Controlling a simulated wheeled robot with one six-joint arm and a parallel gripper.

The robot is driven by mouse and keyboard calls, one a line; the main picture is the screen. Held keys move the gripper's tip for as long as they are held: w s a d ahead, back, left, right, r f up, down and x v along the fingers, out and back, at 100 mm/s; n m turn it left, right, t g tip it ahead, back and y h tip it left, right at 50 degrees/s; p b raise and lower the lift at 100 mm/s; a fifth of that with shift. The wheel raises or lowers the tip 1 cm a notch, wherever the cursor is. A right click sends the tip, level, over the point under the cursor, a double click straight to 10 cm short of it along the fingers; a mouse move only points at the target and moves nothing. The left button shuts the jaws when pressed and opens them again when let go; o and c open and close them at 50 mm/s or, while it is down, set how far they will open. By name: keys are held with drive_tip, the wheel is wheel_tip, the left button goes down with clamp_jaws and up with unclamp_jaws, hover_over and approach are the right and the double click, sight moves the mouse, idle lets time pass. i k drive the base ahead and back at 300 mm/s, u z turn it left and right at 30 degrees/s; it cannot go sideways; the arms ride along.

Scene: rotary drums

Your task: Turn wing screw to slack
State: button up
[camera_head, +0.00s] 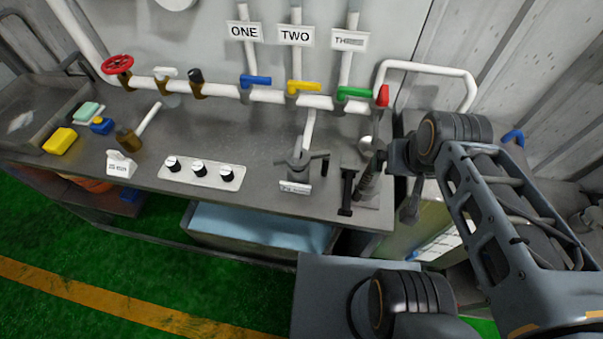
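A grey metal fitting with arms out to its sides (302,163), which looks like the wing screw, stands on the grey bench (240,130) right of the middle. A small white label (295,188) is in front of it; its writing is too small to read. My gripper (376,172) is at the bench's right end, to the right of the fitting and apart from it. It is dark and seen small, partly merging with dark parts beside it, so I cannot tell whether its fingers are open or shut.
A black upright bar (347,190) stands between the fitting and my gripper. A white plate with three knobs (199,172) lies to the left. White pipes with blue (255,80), yellow (303,86) and green (355,92) levers run behind.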

sight(296, 155)
drive_tip(key=k, duration=1.3)
drive_tip(key=u, duration=0.7)
drive_tip(key=i, duration=1)
drive_tip(key=z, duration=0.3)
